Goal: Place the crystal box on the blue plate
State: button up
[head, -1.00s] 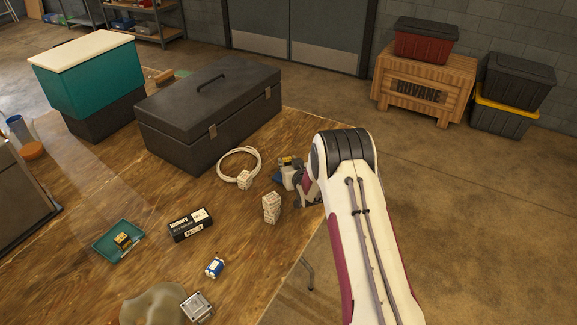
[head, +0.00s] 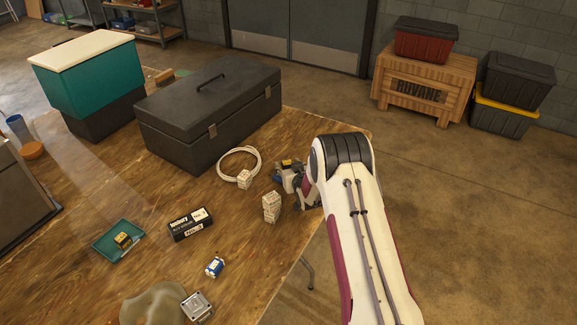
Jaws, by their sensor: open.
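The blue plate (head: 103,246) is a small teal square tray lying on the left of the table. A small yellow-and-black box (head: 124,240) sits on it. I cannot tell for sure which item is the crystal box. Candidates are a small blue-and-white box (head: 214,267), an upright patterned box (head: 271,208) and a smaller patterned box (head: 244,180) by the white cable coil. My gripper (head: 280,180) is open at the right side of the table, behind and right of the upright patterned box. My arm partly hides it. Its fingertips are too small to make out clearly.
A black labelled box (head: 190,224) lies mid-table. A dark toolbox (head: 210,115) and a teal bin with a cream lid (head: 88,70) stand behind. A white cable coil (head: 239,150) lies before the toolbox. A grey metal box (head: 197,306) and cloth (head: 153,304) are in front.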

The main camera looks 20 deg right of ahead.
jog(key=shift+r, duration=0.1)
jog(key=shift+r, duration=0.1)
jog(key=v, duration=1.2)
dwell(0.5)
dwell(0.4)
